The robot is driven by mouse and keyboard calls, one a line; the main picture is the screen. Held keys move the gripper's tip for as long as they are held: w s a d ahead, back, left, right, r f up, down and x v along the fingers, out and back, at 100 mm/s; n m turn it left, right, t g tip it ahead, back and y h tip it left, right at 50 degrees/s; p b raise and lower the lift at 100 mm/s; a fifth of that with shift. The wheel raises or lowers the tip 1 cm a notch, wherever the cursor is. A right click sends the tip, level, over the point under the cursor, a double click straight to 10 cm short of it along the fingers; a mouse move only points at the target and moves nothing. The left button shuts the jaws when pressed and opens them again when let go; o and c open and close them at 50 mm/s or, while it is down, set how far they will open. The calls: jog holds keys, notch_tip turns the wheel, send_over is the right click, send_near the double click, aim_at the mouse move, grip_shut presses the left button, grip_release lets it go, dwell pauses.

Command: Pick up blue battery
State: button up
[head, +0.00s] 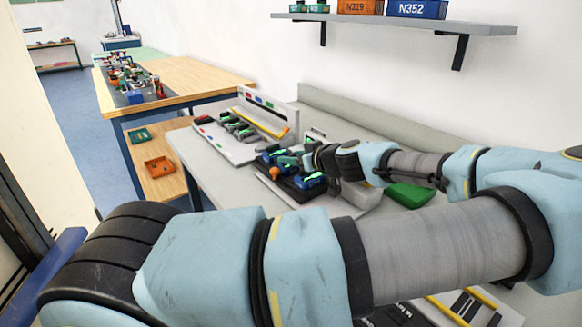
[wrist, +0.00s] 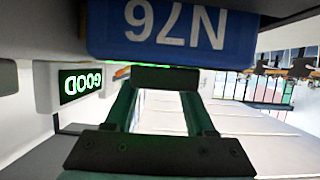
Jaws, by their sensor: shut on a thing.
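A blue battery (wrist: 175,35) with white, upside-down lettering fills the upper middle of the wrist view. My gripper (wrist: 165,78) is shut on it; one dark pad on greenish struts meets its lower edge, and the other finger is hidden. In the head view my gripper (head: 312,157) is above the grey bench, close to a black holder. Blue batteries with green lights (head: 312,181) sit in that holder. I cannot tell in the head view which blue piece is the held one.
A "GOOD" display (wrist: 82,83) is close on the left in the wrist view. A white rack (head: 235,135) stands further along the bench. A green bin (head: 410,195) is beside my forearm. A wall shelf (head: 470,27) with boxes hangs above. An orange tray (head: 159,166) is lower left.

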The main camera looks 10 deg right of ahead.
grip_shut()
